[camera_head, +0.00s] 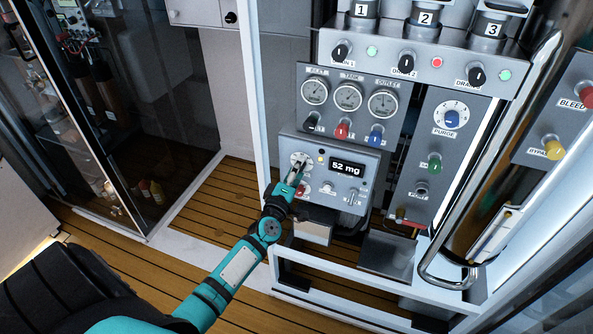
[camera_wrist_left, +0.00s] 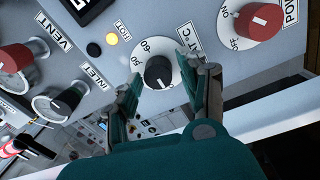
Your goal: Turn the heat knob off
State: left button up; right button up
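The heat knob (camera_wrist_left: 158,72) is a small black knob on a white dial with numbers and a HEAT °C label. Its dial (camera_head: 300,158) shows in the head view on the lower panel, left of the 52 mg display (camera_head: 347,167). My left gripper (camera_head: 298,176) is at this dial and partly covers it. In the left wrist view my left gripper (camera_wrist_left: 161,74) is open, with one finger on each side of the knob. I cannot tell whether the fingers touch it. My right gripper is not in view.
A red POWER knob (camera_wrist_left: 257,22) with ON and OFF marks sits beside the heat dial. Gauges (camera_head: 348,96) sit above; a metal handle (camera_head: 497,170) stands right.

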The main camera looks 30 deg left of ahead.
pick_arm(q)
jog(key=shift+o, duration=0.4)
jog(key=shift+s, duration=0.1)
jog(key=v, duration=1.2)
jog(key=s+d+f+m+g+h, duration=0.1)
jog(key=s+d+f+m+g, duration=0.2)
jog(key=f, duration=0.7)
jog(key=s+d+f+m+g+h, duration=0.2)
jog(key=s+d+f+m, duration=0.15)
jog(key=f, duration=0.55)
jog(key=s+d+f+m+g+h, duration=0.15)
jog(key=s+f+m, duration=0.25)
jog(key=f, duration=0.6)
jog(key=s+d+f+m+g, duration=0.1)
jog(key=s+f+m+g, duration=0.2)
jog(key=s, duration=0.7)
jog(key=s+d+f+m+g+p, duration=0.1)
jog(key=s+f+m+g, duration=0.2)
jog(key=s+f, duration=0.5)
jog(key=s+d+f+m+g, duration=0.1)
jog(key=s+f+m+g, duration=0.3)
jog(key=s, duration=0.8)
jog(key=shift+d+f+p, duration=0.25)
jog(key=shift+f+p, duration=0.05)
jog(key=shift+f, duration=0.65)
